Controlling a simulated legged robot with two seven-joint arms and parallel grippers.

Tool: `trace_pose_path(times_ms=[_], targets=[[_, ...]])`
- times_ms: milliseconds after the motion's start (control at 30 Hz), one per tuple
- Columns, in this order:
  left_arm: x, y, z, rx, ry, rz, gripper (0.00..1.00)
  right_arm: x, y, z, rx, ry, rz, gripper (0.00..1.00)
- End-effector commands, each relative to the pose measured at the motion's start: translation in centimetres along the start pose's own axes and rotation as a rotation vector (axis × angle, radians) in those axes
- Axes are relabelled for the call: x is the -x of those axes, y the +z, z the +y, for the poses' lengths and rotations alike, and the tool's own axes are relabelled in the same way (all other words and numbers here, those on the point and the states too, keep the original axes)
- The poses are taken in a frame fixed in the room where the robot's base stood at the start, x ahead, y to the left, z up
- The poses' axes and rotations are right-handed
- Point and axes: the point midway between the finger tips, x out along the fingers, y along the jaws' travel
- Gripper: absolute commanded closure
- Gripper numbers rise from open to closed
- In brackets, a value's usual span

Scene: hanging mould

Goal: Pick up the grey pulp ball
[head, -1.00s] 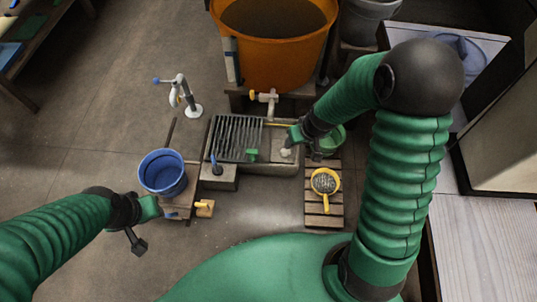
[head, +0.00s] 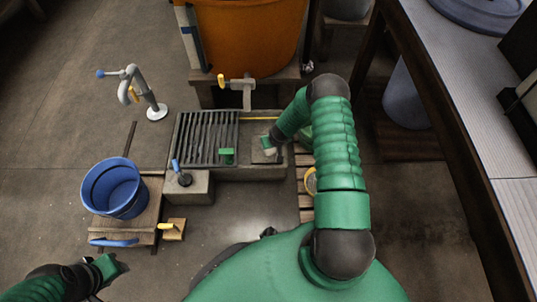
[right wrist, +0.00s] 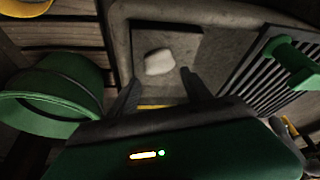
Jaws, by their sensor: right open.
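The grey pulp ball (right wrist: 159,61) is a pale, uneven lump on a flat grey slab in the right wrist view. In the head view the ball (head: 271,152) shows small, partly covered by my right gripper. My right gripper (right wrist: 159,86) is open, its two dark fingers apart on the near side of the ball, with nothing between them. In the head view the right gripper (head: 268,146) hangs over the right part of the stone basin (head: 262,173). My left gripper (head: 108,267) is at the lower left, away from the ball; its jaw opening is unclear.
A slatted grate (head: 205,138) with a green block (head: 227,154) covers the basin's left part. A green bucket (right wrist: 45,110) stands beside the basin. A blue bucket (head: 115,188) is at left, an orange tub (head: 245,38) behind. A tap (head: 238,82) overhangs the basin's back.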

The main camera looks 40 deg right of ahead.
Motion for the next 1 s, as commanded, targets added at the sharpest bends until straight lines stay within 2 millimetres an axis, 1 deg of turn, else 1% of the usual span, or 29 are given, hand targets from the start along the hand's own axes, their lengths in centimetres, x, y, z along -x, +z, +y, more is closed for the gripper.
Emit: trace_pose_path(times_ms=[33,167,233,367,433,533,733,767,1000], targets=[[-1.1,0.3,0.0,0.000,0.000,0.000,0.64,-1.5,0.2,0.0,0.000,0.000,0.000,0.42],[-1.6,0.4,0.0,-0.001,0.000,0.000,0.64,-2.6,0.1,-0.1,0.000,0.000,0.001,0.42],[-2.5,0.6,0.0,-0.001,0.000,0.000,0.64,-3.6,0.2,-0.1,0.001,0.000,0.000,0.42],[-5.0,1.2,0.0,0.000,0.000,0.000,0.64,-6.2,0.5,0.0,0.001,0.001,0.001,0.42],[-5.6,1.4,0.0,0.000,0.000,0.000,0.64,-7.1,0.4,-0.1,0.002,0.000,0.001,0.42],[-5.9,1.4,0.0,0.000,0.000,0.000,0.64,-7.7,0.2,0.0,0.002,0.000,0.001,0.42],[-5.6,1.3,0.0,0.000,0.000,0.000,0.64,-7.5,0.1,0.0,0.001,-0.001,0.001,0.42],[-5.6,1.3,0.0,0.000,0.000,0.000,0.64,-7.5,0.1,0.0,0.001,-0.001,0.001,0.45],[-5.6,1.3,0.0,0.000,0.000,0.000,0.64,-7.5,0.1,0.0,0.001,0.000,0.001,0.76]])
